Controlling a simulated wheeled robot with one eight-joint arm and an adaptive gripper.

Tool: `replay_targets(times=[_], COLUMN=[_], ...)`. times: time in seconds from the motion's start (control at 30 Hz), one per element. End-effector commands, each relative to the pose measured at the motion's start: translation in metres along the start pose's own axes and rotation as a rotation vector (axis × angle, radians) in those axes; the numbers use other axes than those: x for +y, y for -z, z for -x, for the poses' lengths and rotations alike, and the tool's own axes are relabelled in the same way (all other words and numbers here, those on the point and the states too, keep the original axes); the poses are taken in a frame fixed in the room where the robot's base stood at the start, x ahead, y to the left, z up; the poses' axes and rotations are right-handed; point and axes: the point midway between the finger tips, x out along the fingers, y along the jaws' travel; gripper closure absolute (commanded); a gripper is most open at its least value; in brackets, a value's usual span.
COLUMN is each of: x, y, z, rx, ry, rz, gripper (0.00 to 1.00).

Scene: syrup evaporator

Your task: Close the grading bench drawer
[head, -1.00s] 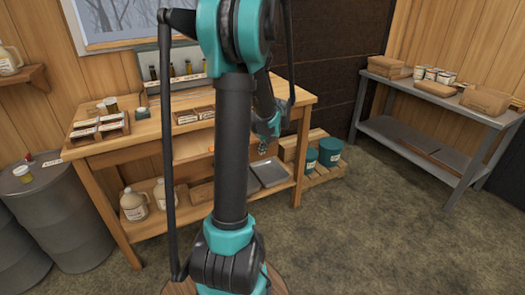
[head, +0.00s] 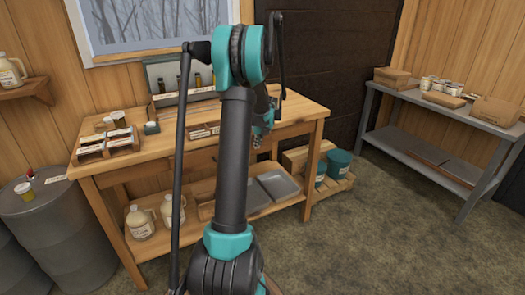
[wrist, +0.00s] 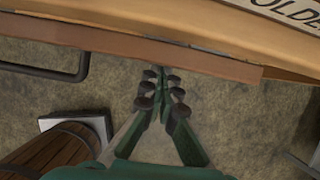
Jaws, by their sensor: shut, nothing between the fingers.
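The grading bench (head: 150,160) is a wooden table in the middle of the head view. Its drawer, under the top, is mostly behind my arm there. In the wrist view the drawer front (wrist: 130,45) is a reddish-brown board running along the bench edge, with a dark bar handle (wrist: 70,72) on the left. The front lies close to the bench edge, with a thin gap or shadow line; I cannot tell if it is fully flush. My gripper (wrist: 160,74) is shut and empty, its fingertips at the lower edge of the drawer front; contact is unclear.
Jars and boxed samples (head: 107,142) stand on the bench top. Jugs (head: 140,222) and grey trays (head: 275,185) sit on its lower shelf. Drums (head: 60,220) stand left, a pallet with teal buckets (head: 338,162) right, and a grey table (head: 440,165) farther right. Floor at right is clear.

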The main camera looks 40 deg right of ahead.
Motion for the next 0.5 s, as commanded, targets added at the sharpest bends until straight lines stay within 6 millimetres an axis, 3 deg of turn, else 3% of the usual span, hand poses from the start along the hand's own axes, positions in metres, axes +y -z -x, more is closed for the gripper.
replay_targets(times=[0.2,0.5], x=[0.0,0.0], y=[-0.021,-0.029], z=[-0.009,-0.011], rx=[0.0,-0.003], ry=[0.001,0.001], rz=[0.0,0.0], gripper=[1.0,1.0])
